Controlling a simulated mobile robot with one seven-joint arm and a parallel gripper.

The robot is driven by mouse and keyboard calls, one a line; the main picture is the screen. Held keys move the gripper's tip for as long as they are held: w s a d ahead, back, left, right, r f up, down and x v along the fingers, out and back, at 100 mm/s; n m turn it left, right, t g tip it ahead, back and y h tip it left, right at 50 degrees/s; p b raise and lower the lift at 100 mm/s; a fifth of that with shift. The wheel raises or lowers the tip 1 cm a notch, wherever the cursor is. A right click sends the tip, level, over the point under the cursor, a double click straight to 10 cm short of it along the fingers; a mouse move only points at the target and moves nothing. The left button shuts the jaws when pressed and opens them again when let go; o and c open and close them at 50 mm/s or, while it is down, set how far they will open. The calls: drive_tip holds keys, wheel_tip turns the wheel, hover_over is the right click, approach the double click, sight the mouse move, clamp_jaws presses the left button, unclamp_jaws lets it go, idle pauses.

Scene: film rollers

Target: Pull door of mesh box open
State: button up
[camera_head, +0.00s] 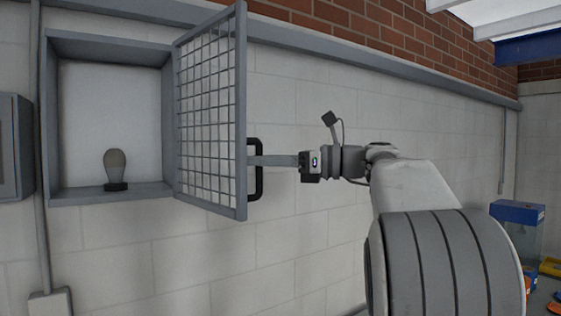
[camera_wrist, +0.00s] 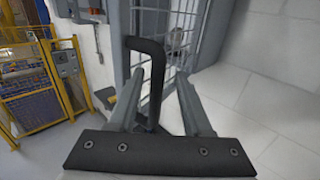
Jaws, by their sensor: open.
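The mesh box (camera_head: 60,120) is on the white block wall at the left of the head view. Its mesh door (camera_head: 241,110) is swung wide open, hinged on the box's right side. A black handle (camera_head: 258,185) is on the door's free edge; it also shows in the wrist view (camera_wrist: 153,80). My gripper (camera_head: 252,160) is at the handle from the right. In the wrist view my gripper (camera_wrist: 155,85) is open, with one finger on each side of the handle bar. I cannot tell whether either finger touches it.
A dark bulb-like object (camera_head: 115,170) stands inside the box. A grey cabinet (camera_head: 14,148) is on the wall at the far left. A clear bin with a blue lid (camera_head: 518,212) stands at the right. The wall below the door is clear.

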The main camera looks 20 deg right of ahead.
drive_tip(key=v, duration=1.7)
drive_tip(key=shift+b, duration=0.45)
